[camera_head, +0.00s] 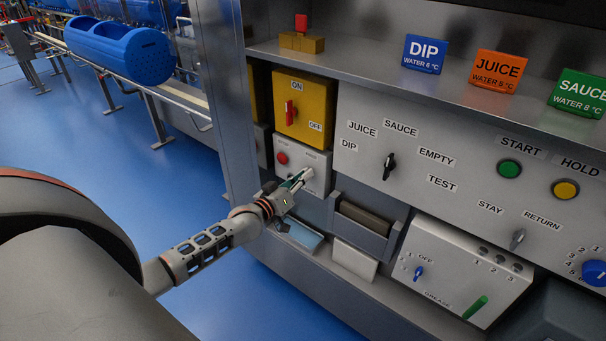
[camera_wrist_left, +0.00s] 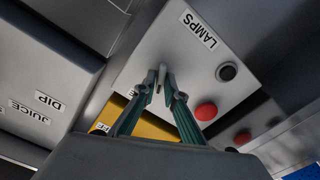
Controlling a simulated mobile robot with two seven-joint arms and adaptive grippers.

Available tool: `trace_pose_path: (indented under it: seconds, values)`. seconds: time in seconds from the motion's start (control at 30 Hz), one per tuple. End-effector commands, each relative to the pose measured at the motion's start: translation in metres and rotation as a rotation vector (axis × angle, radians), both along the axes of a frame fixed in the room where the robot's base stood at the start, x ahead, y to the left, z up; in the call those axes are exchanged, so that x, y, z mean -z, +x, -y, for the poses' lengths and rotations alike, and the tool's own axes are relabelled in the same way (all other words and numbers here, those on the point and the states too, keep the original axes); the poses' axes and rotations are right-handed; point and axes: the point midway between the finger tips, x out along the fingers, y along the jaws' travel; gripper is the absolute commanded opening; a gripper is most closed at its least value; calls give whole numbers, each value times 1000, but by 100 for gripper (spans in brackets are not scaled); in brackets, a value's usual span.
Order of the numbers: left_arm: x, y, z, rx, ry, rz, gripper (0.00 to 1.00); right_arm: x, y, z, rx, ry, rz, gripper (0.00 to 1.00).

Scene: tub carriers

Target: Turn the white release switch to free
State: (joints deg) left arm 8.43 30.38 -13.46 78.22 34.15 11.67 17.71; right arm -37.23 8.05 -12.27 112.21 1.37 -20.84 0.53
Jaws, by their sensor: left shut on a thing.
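The white release switch (camera_head: 308,171) is a small lever on the front of a white box (camera_head: 284,142) under the yellow box. My left gripper (camera_head: 299,178) reaches that box from the left, and its fingertips are at the switch. In the left wrist view the pale switch (camera_wrist_left: 161,74) stands between the two green-sided fingertips (camera_wrist_left: 161,88), which are closed on it. The fingers partly hide the switch and a label beside it, so I cannot read its setting for sure. My right gripper is in neither view.
A red button (camera_head: 282,158) sits left of the switch. The yellow box (camera_head: 300,115) with a red ON/OFF handle is just above. A grey panel (camera_head: 365,155) with a black selector (camera_head: 389,166) is to the right. Grey holders (camera_head: 365,222) lie below right.

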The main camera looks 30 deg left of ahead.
Motion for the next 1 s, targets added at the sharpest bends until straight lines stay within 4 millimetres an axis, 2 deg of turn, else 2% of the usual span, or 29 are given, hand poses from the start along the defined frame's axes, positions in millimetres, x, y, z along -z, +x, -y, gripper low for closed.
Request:
trace_pose_path:
  seconds: [0.5,0.7,1.0]
  values:
    - [0,0,-2,1,-435,-34,0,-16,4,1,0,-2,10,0]
    - [1,0,-2,-1,-537,-41,0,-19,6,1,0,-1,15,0]
    - [2,0,-2,0,-602,-47,0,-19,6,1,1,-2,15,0]
